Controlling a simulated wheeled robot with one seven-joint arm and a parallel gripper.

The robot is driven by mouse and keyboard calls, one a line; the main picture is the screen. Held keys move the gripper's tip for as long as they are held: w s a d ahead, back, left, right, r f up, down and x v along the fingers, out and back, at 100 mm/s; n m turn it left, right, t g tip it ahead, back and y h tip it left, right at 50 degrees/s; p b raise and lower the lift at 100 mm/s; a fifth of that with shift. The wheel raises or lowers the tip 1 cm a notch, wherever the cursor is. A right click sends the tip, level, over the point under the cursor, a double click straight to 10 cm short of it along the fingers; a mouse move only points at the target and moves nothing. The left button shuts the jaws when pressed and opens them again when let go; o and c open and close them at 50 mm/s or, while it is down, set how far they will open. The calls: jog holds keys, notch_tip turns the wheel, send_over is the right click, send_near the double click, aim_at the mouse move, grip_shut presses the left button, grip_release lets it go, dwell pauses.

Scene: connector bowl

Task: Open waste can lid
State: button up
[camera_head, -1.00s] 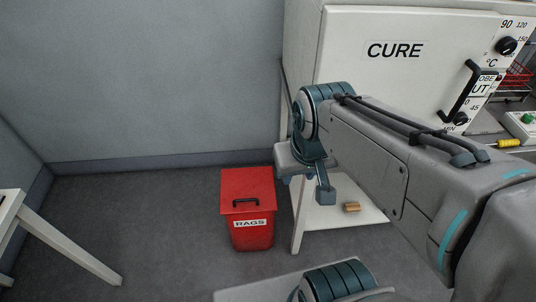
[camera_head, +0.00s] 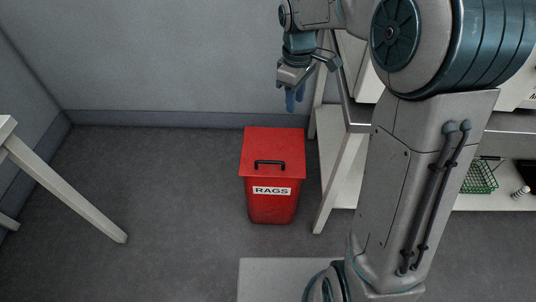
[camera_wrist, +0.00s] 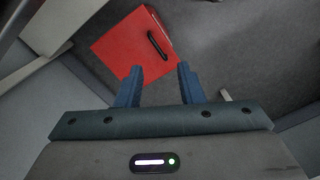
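The red waste can (camera_head: 270,205) labelled RAGS stands on the floor. Its red lid (camera_head: 273,148) lies shut on top, with a black handle (camera_head: 270,163) near the front edge. My gripper (camera_head: 292,104) is above and behind the can, slightly right of it, pointing down. In the wrist view, my gripper (camera_wrist: 159,78) shows two blue fingers spread apart with nothing between them. The lid (camera_wrist: 115,50) and its handle (camera_wrist: 158,45) lie beyond the fingertips, and the gripper does not touch them.
A white table (camera_head: 340,185) with a lower shelf stands close to the can's right. A green wire basket (camera_head: 479,178) sits farther right. A white table leg (camera_head: 70,195) slants at the left. The floor (camera_head: 170,200) left of the can is clear.

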jog(key=w+a+f+n+g+b, duration=0.1)
jog(key=w+a+f+n+b, duration=0.25)
jog(key=f, duration=0.55)
jog(key=w+a+f+n+g+b, duration=0.1)
jog(key=w+a+f+n+b, duration=0.2)
jog(key=f, duration=0.6)
jog(key=shift+m, duration=0.35)
jog(key=b+x, duration=0.1)
jog(key=x, duration=0.3)
jog(key=w+b+x, duration=0.1)
jog(key=b+x, duration=0.1)
jog(key=x, duration=0.3)
jog(key=b+x, duration=0.2)
jog(key=x, duration=0.2)
jog(key=shift+w+a+f, duration=0.2)
jog(key=shift+a+f, duration=0.05)
jog(key=shift+f, duration=0.3)
grip_shut()
